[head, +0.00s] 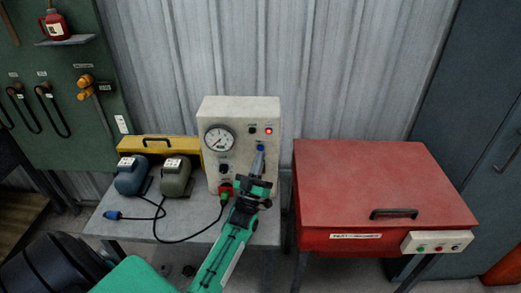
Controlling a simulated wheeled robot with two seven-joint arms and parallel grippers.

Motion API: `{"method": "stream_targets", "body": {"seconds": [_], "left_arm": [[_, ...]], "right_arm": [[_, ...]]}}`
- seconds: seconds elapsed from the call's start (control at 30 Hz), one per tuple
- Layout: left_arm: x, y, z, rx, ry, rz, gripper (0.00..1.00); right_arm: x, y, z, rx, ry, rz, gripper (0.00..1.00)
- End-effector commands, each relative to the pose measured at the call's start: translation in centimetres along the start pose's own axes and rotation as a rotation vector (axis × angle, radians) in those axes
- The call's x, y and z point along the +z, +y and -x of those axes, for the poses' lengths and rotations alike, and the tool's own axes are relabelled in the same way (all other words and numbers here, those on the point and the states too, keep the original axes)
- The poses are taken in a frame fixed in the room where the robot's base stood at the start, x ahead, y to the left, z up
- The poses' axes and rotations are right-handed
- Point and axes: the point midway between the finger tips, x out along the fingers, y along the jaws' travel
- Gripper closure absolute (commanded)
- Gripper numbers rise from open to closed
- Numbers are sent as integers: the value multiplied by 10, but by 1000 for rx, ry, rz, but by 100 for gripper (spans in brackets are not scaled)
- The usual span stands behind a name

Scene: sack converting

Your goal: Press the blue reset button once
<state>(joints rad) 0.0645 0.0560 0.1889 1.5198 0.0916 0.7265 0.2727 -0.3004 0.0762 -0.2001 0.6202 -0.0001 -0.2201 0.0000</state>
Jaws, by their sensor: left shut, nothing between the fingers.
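The blue reset button (260,148) is on the front of the pale control box (239,110), right of the round gauge (219,139). A red lamp (268,131) glows above it. My left gripper (259,153) is shut and empty, its tip just below the blue button in the picture. I cannot tell whether the tip touches the button. Its arm covers the lower right part of the box front. My right gripper does not show.
The box stands on a grey table with two small motors (174,177), a yellow toolbox (160,147) and loose cables. A red-lidded cabinet (375,185) with its own small button panel (437,241) stands at the right. A green tool board (75,90) hangs at the left.

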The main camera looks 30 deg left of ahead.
Motion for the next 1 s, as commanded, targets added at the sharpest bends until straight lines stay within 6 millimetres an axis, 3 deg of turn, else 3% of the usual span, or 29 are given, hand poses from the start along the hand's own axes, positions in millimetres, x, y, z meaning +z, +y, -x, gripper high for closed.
{"method": "stream_targets", "body": {"seconds": [1.0], "left_arm": [[0, 0, 0, 0, 0, 0, 100]], "right_arm": [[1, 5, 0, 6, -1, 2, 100]]}}
